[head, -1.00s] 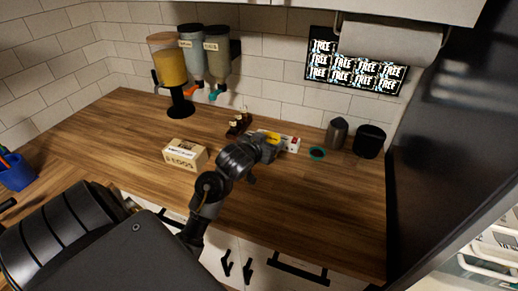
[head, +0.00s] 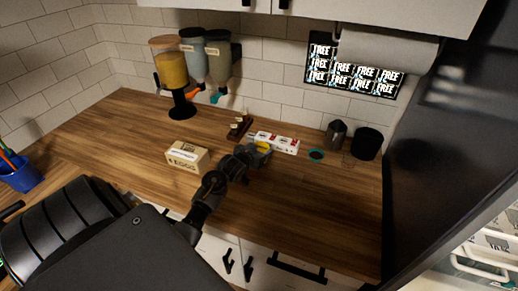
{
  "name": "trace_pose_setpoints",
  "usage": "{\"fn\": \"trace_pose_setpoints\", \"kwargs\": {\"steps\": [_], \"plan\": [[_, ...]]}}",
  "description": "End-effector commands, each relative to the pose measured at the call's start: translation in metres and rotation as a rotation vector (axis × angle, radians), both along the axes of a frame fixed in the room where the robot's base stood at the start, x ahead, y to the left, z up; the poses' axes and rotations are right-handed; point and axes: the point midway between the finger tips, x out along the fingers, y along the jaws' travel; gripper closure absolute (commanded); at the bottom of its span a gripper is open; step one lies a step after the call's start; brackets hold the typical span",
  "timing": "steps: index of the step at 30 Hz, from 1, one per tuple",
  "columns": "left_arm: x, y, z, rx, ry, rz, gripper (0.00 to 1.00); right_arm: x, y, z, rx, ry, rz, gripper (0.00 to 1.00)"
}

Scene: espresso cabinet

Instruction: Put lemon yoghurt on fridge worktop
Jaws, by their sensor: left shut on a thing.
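My left gripper (head: 258,156) is over the wooden worktop (head: 310,200), its arm reaching in from the lower left. It is shut on a small yellow-topped thing, likely the lemon yoghurt (head: 263,147), of which only a patch of yellow shows. The fingers and wrist hide the rest, and I cannot tell whether it touches the worktop. A white pack with red marks (head: 285,143) lies just behind the gripper. My right gripper is not in view.
An egg box (head: 187,158) stands left of the gripper, small dark bottles (head: 238,127) behind it. A teal ring (head: 316,155), a grey canister (head: 336,133) and a black canister (head: 367,144) are right. Dispensers (head: 171,70) stand at the back. The front right worktop is clear.

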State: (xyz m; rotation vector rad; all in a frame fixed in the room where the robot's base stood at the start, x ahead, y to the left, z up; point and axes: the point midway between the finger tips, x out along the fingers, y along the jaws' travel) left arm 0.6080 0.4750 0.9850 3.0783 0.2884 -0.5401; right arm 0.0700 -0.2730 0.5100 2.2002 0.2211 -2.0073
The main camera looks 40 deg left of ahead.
Motion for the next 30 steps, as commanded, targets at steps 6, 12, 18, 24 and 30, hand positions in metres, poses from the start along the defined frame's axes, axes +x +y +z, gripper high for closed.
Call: {"fn": "trace_pose_setpoints", "kwargs": {"steps": [6,12,18,24,30], "plan": [[-0.0001,-0.0002,-0.0042,-0.001,-0.002,0.0,0.64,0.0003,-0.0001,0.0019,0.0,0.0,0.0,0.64],[-0.0001,-0.0003,-0.0074,-0.001,-0.001,0.0,0.64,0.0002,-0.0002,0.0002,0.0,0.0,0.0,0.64],[-0.0002,-0.0004,-0.0073,0.0,0.0,0.0,0.16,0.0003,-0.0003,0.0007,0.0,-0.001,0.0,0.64],[-0.0001,-0.0005,-0.0072,0.0,-0.001,0.0,0.16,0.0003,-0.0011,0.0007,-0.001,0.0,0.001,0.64],[-0.0054,-0.0016,-0.0034,0.001,-0.001,-0.001,0.16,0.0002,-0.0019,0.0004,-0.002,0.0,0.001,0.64]]}}
